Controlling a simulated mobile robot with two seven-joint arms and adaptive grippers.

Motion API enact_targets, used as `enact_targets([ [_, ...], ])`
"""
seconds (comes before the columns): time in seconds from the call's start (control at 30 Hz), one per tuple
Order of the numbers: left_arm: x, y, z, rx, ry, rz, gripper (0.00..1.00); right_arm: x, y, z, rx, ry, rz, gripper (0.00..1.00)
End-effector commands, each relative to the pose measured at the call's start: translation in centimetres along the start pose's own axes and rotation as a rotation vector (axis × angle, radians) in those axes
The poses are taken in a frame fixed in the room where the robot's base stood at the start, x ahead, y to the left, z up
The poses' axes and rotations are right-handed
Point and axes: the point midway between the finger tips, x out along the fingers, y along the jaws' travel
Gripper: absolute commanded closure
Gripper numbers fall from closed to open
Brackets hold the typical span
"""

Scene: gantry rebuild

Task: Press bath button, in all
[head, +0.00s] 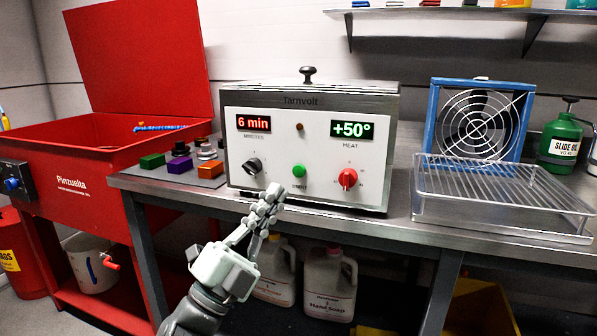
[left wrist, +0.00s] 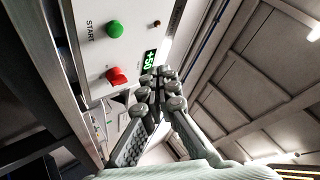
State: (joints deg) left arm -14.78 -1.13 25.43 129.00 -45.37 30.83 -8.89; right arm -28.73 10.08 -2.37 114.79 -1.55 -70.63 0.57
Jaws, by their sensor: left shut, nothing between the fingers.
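The bath is a grey-and-white box marked Tarnvolt (head: 300,102) on the steel bench. Its green button (head: 299,171) sits low in the middle of the front panel, between a black minutes knob (head: 253,165) and a red heat knob (head: 347,178). The displays read 6 min and +50°. My left gripper (head: 268,200) is shut and empty, just in front of the panel, below and left of the green button. In the left wrist view the green button (left wrist: 115,29), marked START, is clear of the fingers. Whether the fingers touch the panel cannot be told. My right gripper is not in view.
A wire rack over a tray (head: 500,230) and a blue-framed fan (head: 480,120) stand right of the bath. Coloured blocks lie on a grey mat (head: 200,183) to its left. A red Pinzuelta basin (head: 110,180) is further left. Jugs (head: 329,285) stand below the bench.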

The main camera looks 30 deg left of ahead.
Motion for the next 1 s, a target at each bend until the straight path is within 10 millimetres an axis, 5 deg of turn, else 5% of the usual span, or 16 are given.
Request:
enact_targets([
  [0.5, 4.6, 3.3, 3.3, 0.0, 0.001, 0.0, 1.0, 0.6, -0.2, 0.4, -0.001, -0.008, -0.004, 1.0],
  [1.0, 5.2, 3.8, 3.8, 0.0, 0.0, 0.001, 1.0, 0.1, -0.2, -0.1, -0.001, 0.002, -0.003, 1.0],
])
